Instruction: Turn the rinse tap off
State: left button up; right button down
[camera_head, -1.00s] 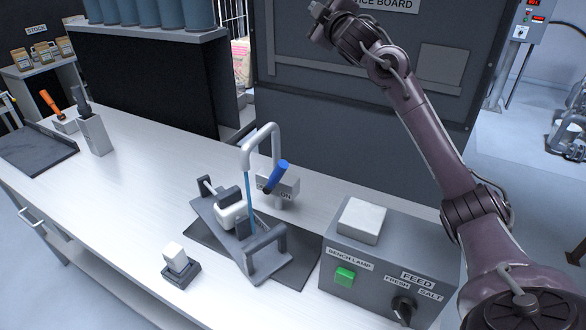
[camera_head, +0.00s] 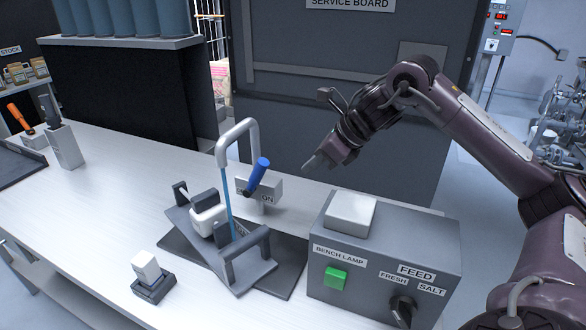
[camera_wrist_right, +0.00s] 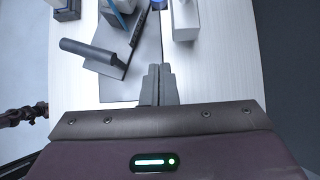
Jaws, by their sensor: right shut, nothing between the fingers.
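The rinse tap has a grey arched spout (camera_head: 238,130) and a blue lever (camera_head: 258,174) on a grey block (camera_head: 265,192) with a label reading "ON" at its right. The lever tilts up and to the right. A thin blue stream (camera_head: 227,192) runs down from the spout to the grey tilted stand (camera_head: 215,250). My right gripper (camera_head: 311,168) is shut and empty, in the air to the right of the lever and apart from it. In the right wrist view its fingers (camera_wrist_right: 158,84) are together, and the blue lever (camera_wrist_right: 159,3) shows at the top edge. My left gripper is not in view.
A grey control box (camera_head: 385,245) with a green button and a FEED knob stands at the right front. A small white block on a dark base (camera_head: 150,280) is at the front left. A dark service board (camera_head: 345,110) stands behind the bench.

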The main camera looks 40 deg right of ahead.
aim_at(256, 178)
jog(key=w+a+f+p, duration=0.4)
jog(key=w+f, duration=0.1)
jog(key=w, duration=0.3)
jog(key=shift+a, duration=0.4)
jog(key=shift+w+f, duration=0.1)
jog(key=shift+w, duration=0.1)
